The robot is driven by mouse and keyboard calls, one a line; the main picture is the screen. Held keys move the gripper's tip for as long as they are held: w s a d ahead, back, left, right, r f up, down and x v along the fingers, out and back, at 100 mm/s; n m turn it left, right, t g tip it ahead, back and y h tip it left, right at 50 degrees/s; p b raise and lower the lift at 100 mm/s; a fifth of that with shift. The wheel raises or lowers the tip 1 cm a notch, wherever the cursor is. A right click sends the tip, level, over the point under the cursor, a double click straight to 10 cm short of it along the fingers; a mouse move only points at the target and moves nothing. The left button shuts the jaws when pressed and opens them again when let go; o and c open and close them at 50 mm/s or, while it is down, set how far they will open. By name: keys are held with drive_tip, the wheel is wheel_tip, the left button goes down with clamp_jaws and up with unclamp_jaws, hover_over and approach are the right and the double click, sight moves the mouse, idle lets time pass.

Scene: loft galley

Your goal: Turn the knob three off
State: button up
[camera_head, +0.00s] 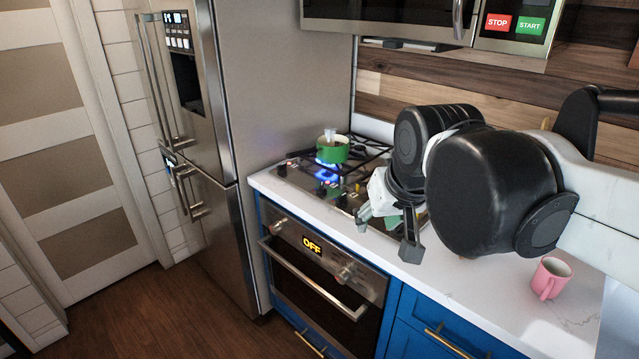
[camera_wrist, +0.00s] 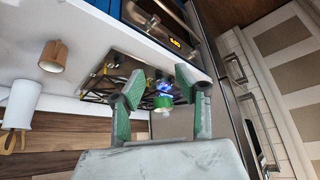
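The gas cooktop (camera_head: 300,170) has several small dark knobs with red marks, including one by the flame (camera_head: 322,190) and one nearer my gripper (camera_head: 342,200). I cannot tell which is knob three. A blue flame (camera_head: 325,175) burns on the front left burner; it also shows in the wrist view (camera_wrist: 163,87). My gripper (camera_head: 387,230) is open and empty, above the counter's front edge at the cooktop's right part. In the wrist view its green fingers (camera_wrist: 160,96) are spread apart. My arm hides the cooktop's right side.
A green pot (camera_head: 332,151) stands on the back left burner. The oven (camera_head: 315,275) below has two knobs and an OFF display. A pink mug (camera_head: 551,279) stands on the counter at right. A microwave (camera_head: 400,18) hangs above; the fridge (camera_head: 225,110) borders the left.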

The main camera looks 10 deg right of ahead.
drive_tip(key=w+r+m+g, duration=0.1)
drive_tip(key=w+r, duration=0.2)
drive_tip(key=w, duration=0.5)
drive_tip(key=w+r+g, duration=0.1)
drive_tip(key=w+r, duration=0.3)
drive_tip(key=w, duration=0.3)
drive_tip(key=m+g+p, duration=0.3)
drive_tip(key=g+p, duration=0.1)
hover_over(321, 186)
wheel_tip(321, 186, down, 15)
wheel_tip(321, 186, down, 13)
drive_tip(key=shift+f+p, duration=0.15)
drive_tip(key=shift+p, duration=0.2)
clamp_jaws()
